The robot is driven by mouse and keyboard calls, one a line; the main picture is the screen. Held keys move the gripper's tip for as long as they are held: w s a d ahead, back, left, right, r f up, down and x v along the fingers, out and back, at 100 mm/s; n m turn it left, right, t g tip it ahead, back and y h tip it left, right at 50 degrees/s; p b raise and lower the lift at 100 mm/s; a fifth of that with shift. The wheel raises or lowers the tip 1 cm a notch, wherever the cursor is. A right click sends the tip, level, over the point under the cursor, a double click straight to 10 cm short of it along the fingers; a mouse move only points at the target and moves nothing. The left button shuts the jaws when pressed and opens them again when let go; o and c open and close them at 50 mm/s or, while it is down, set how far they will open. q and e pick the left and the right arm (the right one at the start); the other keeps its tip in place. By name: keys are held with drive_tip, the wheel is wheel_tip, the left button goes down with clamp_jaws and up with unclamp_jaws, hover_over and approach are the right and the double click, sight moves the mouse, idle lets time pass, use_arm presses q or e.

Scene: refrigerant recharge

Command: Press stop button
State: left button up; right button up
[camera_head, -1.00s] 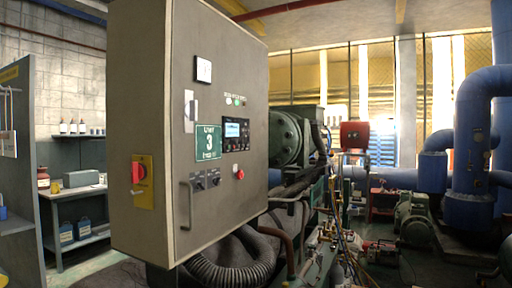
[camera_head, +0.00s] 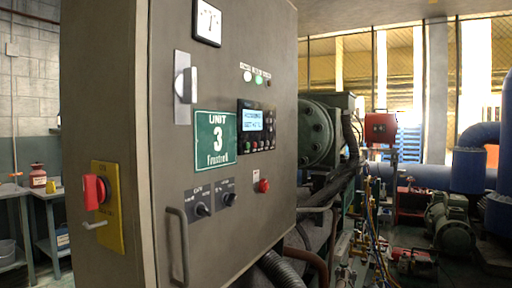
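A large grey control cabinet (camera_head: 235,185) marked Unit 3 fills the left and middle of the head view. A red round button (camera_head: 263,186) sits on the lower right of its front face. A small control panel with a lit screen (camera_head: 254,121) is above it, with a row of small buttons under the screen, green and red ones among them. Which of these is the stop button I cannot read. A red rotary switch on a yellow plate (camera_head: 108,205) is on the cabinet's left side. Neither gripper shows.
The cabinet front also bears a vertical handle (camera_head: 179,246), two dark selector switches (camera_head: 202,209), a gauge (camera_head: 207,22) and a green sign (camera_head: 215,140). Machinery, hoses and pipes (camera_head: 370,215) crowd the floor to the right. Work tables (camera_head: 48,195) stand at the left.

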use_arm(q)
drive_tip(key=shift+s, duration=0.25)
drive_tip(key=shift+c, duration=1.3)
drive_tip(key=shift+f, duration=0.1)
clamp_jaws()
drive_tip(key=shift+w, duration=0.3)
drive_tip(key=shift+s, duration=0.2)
